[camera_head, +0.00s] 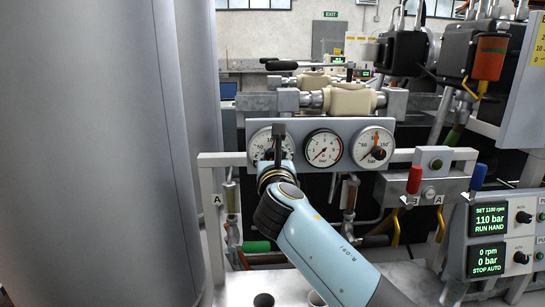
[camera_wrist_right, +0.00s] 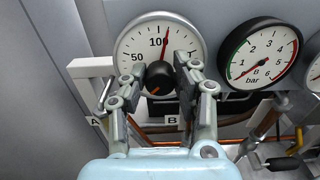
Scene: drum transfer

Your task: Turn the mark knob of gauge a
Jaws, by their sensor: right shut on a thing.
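The left gauge (camera_head: 259,146) on the grey panel has a white dial, partly hidden by my right gripper (camera_head: 276,158) in the head view. In the right wrist view this gauge (camera_wrist_right: 142,42) shows 50 and 100 and a red needle pointing up, slightly right of the 100. Its black mark knob (camera_wrist_right: 157,76) has an orange line pointing to the lower left. My right gripper (camera_wrist_right: 162,84) has one finger on each side of the knob and is shut on it. The dial's own letter is hidden. My left gripper is not in view.
The middle gauge (camera_head: 323,147), lettered B in the wrist view, and a right gauge (camera_head: 373,147) with an orange mark sit close by. Red (camera_head: 414,180) and blue (camera_head: 478,177) handles stand to the right. A large grey drum (camera_head: 80,150) fills the left side.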

